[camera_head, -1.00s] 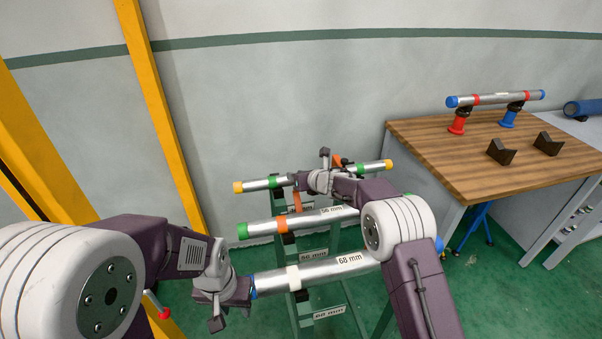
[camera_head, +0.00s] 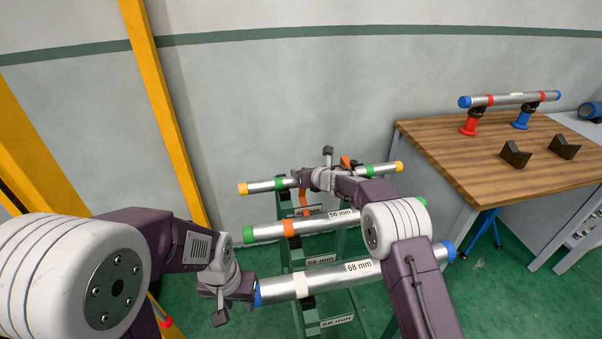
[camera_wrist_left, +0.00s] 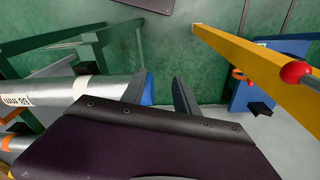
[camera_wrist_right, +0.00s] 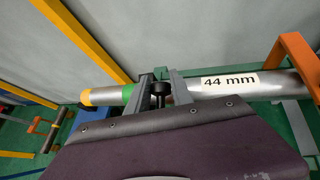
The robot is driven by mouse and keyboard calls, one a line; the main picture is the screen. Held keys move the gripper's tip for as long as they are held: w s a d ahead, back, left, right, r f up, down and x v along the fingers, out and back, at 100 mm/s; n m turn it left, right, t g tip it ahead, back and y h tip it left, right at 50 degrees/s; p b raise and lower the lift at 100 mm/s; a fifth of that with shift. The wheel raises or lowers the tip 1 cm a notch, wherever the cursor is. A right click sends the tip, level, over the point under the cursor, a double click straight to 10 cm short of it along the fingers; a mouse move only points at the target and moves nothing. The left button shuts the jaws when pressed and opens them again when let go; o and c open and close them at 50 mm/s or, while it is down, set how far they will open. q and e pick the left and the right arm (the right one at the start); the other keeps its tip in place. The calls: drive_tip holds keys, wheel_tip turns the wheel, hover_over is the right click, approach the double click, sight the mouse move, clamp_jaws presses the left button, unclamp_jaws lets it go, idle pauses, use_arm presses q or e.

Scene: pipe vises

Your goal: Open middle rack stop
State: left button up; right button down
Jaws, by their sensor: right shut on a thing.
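The green rack (camera_head: 345,300) holds three silver pipes. The 68 mm pipe (camera_head: 325,277) is in front, the 56 mm pipe (camera_head: 325,222) in the middle, the 44 mm pipe (camera_head: 270,185) at the back. An orange bar (camera_head: 305,198) stands by the middle pipe, partly hidden. My right gripper (camera_wrist_right: 160,85) is at the 44 mm pipe, its fingers shut on a small black knob (camera_wrist_right: 160,89) in front of the pipe.
A wooden bench (camera_head: 470,150) at the right carries another pipe (camera_head: 510,99) on red and blue stands, plus two dark V-blocks (camera_head: 515,155). A yellow post (camera_head: 165,110) rises left of the rack. My right arm covers part of the rack's right side.

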drive_tip(key=shift+f, duration=0.15)
drive_tip(key=c, duration=1.4)
unclamp_jaws()
drive_tip(key=shift+o, duration=1.1)
drive_tip(key=shift+w+d, duration=0.1)
drive_tip(key=shift+s+d+b, duration=0.15)
drive_tip(key=shift+s+b, duration=0.15)
drive_tip(key=shift+b, duration=0.05)
drive_tip(key=b+v, duration=0.2)
drive_tip(key=v, duration=0.6)
drive_tip(key=shift+r+b, duration=0.3)
drive_tip(key=shift+b, duration=0.05)
